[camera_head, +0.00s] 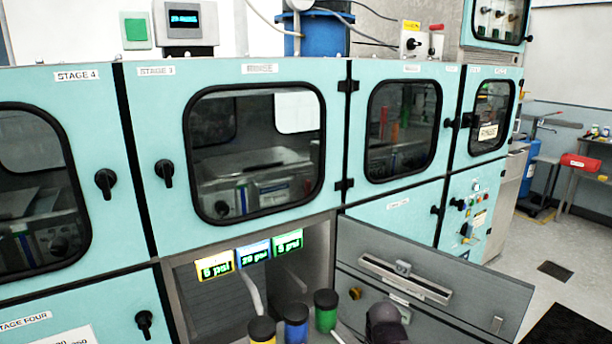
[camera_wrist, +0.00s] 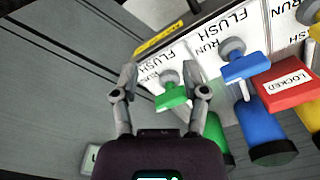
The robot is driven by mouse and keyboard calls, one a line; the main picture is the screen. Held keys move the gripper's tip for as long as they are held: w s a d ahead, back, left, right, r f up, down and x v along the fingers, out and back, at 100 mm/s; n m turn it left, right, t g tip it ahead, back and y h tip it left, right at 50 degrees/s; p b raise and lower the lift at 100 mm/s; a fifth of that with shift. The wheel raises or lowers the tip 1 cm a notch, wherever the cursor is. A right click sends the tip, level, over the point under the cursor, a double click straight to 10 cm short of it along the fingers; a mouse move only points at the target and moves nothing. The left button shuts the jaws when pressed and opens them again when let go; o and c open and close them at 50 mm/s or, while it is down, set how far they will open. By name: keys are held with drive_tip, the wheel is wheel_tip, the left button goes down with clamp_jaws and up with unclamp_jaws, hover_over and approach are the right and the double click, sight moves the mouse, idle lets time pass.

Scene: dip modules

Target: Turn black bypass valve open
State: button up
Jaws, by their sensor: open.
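I cannot pick out a black bypass valve in either view. My gripper (camera_wrist: 162,88) is open in the wrist view, with its two fingers spread on either side of a green valve handle (camera_wrist: 172,98). I cannot tell whether they touch it. To its right is a blue valve handle (camera_wrist: 245,66), and farther right a red block (camera_wrist: 284,84) labelled LOCKED. White labels reading RUN and FLUSH (camera_wrist: 208,50) lie behind the handles. In the head view, the open lower cabinet shows yellow, blue and green canisters (camera_head: 325,312) with black tops.
Three lit psi displays (camera_head: 252,254) hang inside the cabinet above the canisters. A grey door panel (camera_head: 430,285) stands open to the right. Teal cabinets with windows and black knobs (camera_head: 164,172) line the wall. Open floor (camera_head: 545,240) shows at right.

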wheel_tip(320, 180, up, 11)
drive_tip(key=p, duration=1)
